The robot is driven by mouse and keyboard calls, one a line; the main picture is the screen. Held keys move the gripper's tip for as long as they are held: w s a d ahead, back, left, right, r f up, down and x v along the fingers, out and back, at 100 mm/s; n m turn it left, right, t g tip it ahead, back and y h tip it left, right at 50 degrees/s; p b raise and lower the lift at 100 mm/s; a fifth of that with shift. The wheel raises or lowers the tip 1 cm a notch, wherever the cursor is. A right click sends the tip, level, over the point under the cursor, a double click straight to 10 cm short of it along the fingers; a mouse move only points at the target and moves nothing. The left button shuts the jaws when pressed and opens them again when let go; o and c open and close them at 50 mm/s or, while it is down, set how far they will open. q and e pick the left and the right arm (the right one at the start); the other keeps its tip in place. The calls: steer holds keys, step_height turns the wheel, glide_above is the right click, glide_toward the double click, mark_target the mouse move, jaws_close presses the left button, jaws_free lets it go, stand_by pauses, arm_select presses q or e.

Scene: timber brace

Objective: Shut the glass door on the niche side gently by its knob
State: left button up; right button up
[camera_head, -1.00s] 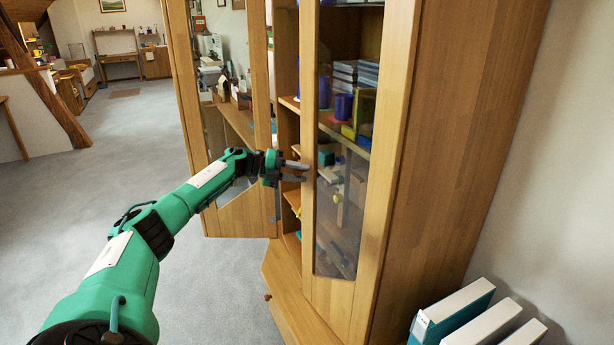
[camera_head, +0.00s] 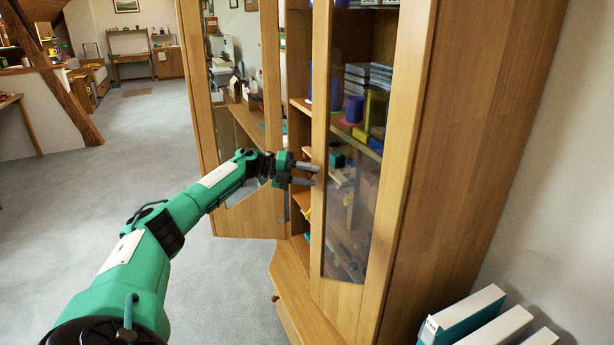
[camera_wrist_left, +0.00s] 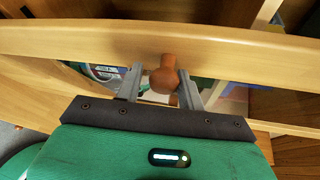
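The tall wooden cabinet has two glass doors. The left glass door (camera_head: 254,215) stands wide open. The right glass door (camera_head: 320,120) is by my left gripper; I cannot tell how far it is from shut. My left gripper (camera_head: 318,175) is at this door's left frame, about mid height. In the left wrist view a round reddish-brown knob (camera_wrist_left: 163,80) stands on a pale wooden rail (camera_wrist_left: 230,45). It lies between the two grey fingers of my left gripper (camera_wrist_left: 160,85), which are apart, with a small gap at the left finger. My right gripper is out of view.
Shelves behind the glass hold a blue cup (camera_head: 354,109) and other items. A low wooden front (camera_head: 292,270) juts out below. White and teal binders (camera_head: 465,315) stand at the lower right. Open grey carpet (camera_head: 100,200) lies to the left.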

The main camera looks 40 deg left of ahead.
arm_select(q)
steer(key=shift+w+a+r, duration=0.1)
steer(key=shift+a+r, duration=0.05)
steer(key=shift+r, duration=0.45)
steer(key=shift+a, duration=0.2)
steer(key=f+b+v, duration=0.1)
steer(key=b+v, duration=0.1)
steer(key=v, duration=1.1)
steer(key=shift+s, duration=0.45)
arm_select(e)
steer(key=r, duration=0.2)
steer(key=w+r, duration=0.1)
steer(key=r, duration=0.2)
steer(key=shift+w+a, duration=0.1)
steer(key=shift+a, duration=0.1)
arm_select(q)
steer(key=shift+d, duration=0.1)
